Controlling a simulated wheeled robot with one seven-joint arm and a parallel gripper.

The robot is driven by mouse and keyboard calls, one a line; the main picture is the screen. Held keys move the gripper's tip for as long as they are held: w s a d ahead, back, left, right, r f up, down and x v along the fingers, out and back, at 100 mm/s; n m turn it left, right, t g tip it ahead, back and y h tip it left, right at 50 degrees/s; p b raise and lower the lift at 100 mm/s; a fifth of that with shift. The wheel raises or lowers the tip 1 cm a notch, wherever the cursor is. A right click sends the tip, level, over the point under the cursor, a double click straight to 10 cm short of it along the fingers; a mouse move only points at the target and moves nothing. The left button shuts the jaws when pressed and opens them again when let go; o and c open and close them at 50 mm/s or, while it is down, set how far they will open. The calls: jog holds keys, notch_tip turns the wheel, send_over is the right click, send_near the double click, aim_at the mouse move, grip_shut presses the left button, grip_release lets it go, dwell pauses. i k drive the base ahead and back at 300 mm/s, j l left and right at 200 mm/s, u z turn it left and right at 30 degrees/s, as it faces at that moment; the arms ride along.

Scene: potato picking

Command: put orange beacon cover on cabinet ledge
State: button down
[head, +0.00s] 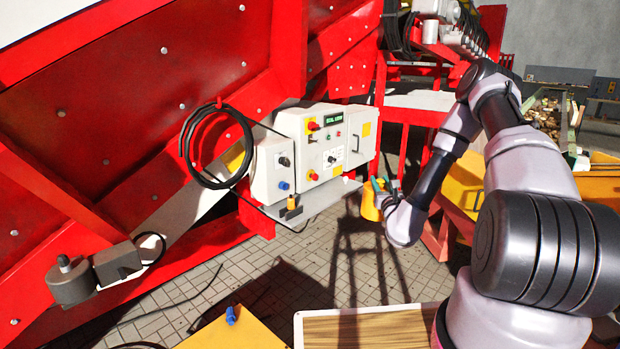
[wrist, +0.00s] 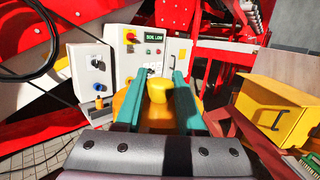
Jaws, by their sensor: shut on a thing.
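The orange beacon cover (head: 370,206) is in my gripper (head: 379,184), held in the air just right of the control cabinet (head: 318,143). In the wrist view the cover (wrist: 158,93) sits between the two teal fingers of my gripper (wrist: 164,80), which are shut on it. The cabinet ledge (head: 328,207) is a grey shelf along the cabinet's bottom, left of the cover and apart from it in the head view. Part of the cover is hidden by the fingers and wrist. In the wrist view most of the ledge is hidden behind the gripper and cover.
A small yellow-and-dark padlock-like item (head: 291,203) is at the ledge's left end. A black cable coil (head: 217,146) hangs left of the cabinet. A yellow box (wrist: 275,107) stands at right in the wrist view. The ledge's middle and right look clear.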

aim_at(311, 203)
jog(key=i+l, duration=0.3)
jog(key=i, duration=0.15)
jog(key=i+l+z, duration=0.1)
jog(key=i+l, duration=0.2)
jog(key=i, duration=0.15)
jog(key=i+l+u, duration=0.25)
jog(key=i, duration=0.2)
jog(key=i+l+u, duration=0.2)
jog(key=i, duration=0.25)
jog(key=l+u, duration=0.25)
jog(key=i+l+u, duration=0.1)
jog(key=l+u, duration=0.15)
jog(key=l, duration=0.15)
